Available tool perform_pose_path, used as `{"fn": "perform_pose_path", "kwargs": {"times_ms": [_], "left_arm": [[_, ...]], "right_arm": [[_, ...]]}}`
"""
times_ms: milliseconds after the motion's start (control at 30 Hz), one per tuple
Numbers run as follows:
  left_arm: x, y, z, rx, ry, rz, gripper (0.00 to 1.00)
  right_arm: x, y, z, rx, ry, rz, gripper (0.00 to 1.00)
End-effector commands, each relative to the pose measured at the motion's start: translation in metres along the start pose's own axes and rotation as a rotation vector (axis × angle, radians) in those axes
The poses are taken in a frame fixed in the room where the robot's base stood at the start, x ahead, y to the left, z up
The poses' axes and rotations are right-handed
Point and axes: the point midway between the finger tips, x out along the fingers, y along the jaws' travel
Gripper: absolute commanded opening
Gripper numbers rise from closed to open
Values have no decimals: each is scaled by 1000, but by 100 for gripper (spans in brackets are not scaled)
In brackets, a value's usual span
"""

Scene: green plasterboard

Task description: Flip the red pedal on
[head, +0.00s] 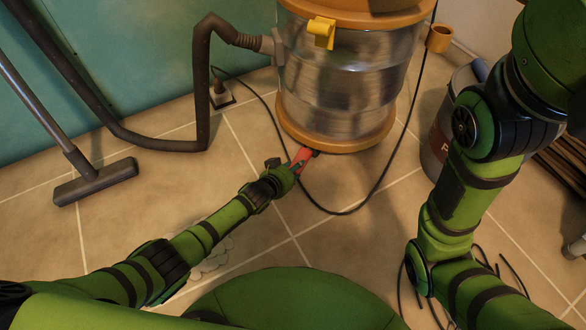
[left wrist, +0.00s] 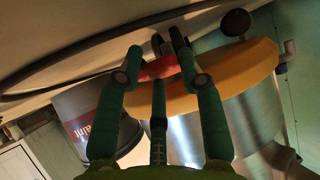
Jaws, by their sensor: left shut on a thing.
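The red pedal (head: 302,157) sticks out at the foot of the metal vacuum drum (head: 340,85), low over the tiled floor. My left gripper (head: 291,166) reaches it from the lower left and is shut on it. In the left wrist view the red pedal (left wrist: 158,69) shows between the two green fingers, in front of the drum's orange base rim (left wrist: 235,80). The fingers partly hide the pedal, and I cannot tell its tilt clearly. My right arm comes down the right side of the head view, but its gripper is out of the picture.
A black cable (head: 350,211) loops on the floor around the drum. A hose (head: 200,100) and a floor nozzle (head: 96,182) are at the left by the green wall. A bucket (head: 437,140) stands right of the drum. Open tiles lie left of my left arm.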

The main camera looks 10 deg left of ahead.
Motion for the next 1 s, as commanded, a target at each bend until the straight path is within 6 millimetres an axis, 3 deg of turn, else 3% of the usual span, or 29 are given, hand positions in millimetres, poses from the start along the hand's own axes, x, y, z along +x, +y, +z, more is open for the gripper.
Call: {"fn": "perform_pose_path", "kwargs": {"times_ms": [267,300,367,767,1000], "left_arm": [[3,1,-4,-3,5,0,0],[3,1,-4,-3,5,0,46],[3,1,-4,-3,5,0,65],[0,0,-4,-2,2,0,65],[-13,0,-24,0,4,1,65]], "right_arm": [[-1,0,0,0,0,0,40],[-1,0,0,0,0,0,40],[-1,0,-2,1,2,1,40],[1,-1,-1,3,3,-2,40],[0,0,0,2,2,-1,40]]}}
